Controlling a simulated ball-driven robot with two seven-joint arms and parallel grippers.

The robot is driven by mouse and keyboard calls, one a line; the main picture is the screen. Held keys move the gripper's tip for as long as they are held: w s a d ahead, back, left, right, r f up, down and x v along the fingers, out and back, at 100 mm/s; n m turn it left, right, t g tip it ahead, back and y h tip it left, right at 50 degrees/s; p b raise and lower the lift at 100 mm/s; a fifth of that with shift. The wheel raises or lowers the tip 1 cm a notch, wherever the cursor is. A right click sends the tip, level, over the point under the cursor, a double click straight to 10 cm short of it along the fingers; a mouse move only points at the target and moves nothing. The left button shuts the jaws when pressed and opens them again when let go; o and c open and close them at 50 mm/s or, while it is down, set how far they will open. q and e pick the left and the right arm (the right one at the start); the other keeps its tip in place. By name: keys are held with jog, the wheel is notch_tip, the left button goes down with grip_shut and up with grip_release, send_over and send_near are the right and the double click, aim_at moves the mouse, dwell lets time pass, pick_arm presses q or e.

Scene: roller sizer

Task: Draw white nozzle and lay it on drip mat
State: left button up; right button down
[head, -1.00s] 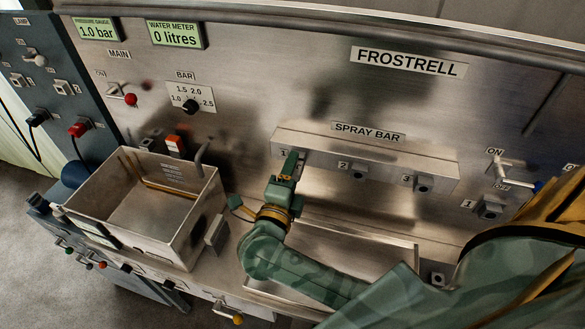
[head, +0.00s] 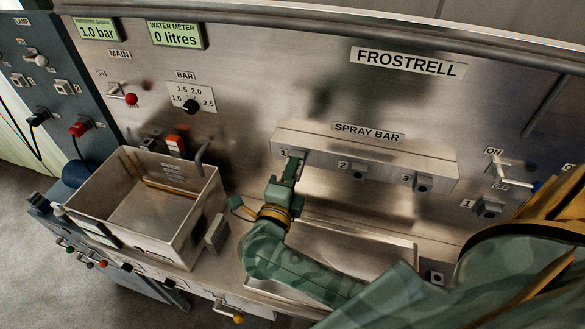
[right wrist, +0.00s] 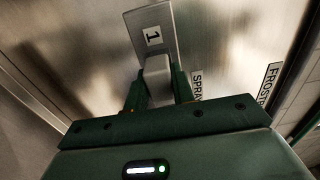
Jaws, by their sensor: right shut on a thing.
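My right gripper (head: 291,168) is at the outlet marked 1, at the left end of the spray bar (head: 370,160). It also shows in the right wrist view (right wrist: 160,85), with its fingers closed on a pale nozzle (right wrist: 157,68). The nozzle lies just under the label 1, in line with the bar. I cannot tell whether it still touches the bar. In the head view the fingers mostly hide it. I cannot make out the drip mat with certainty. My left gripper is not in view.
An open metal bin (head: 150,205) stands to the left on the bench. A shallow metal tray (head: 410,255) lies below the bar, partly behind my right arm. Dark outlets 2 (head: 358,171) and 3 (head: 423,183) stick out from the bar. Valve levers and knobs line the panel.

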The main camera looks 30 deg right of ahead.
jog(key=p+v, duration=0.1)
jog(key=v, duration=0.5)
dwell(1.1)
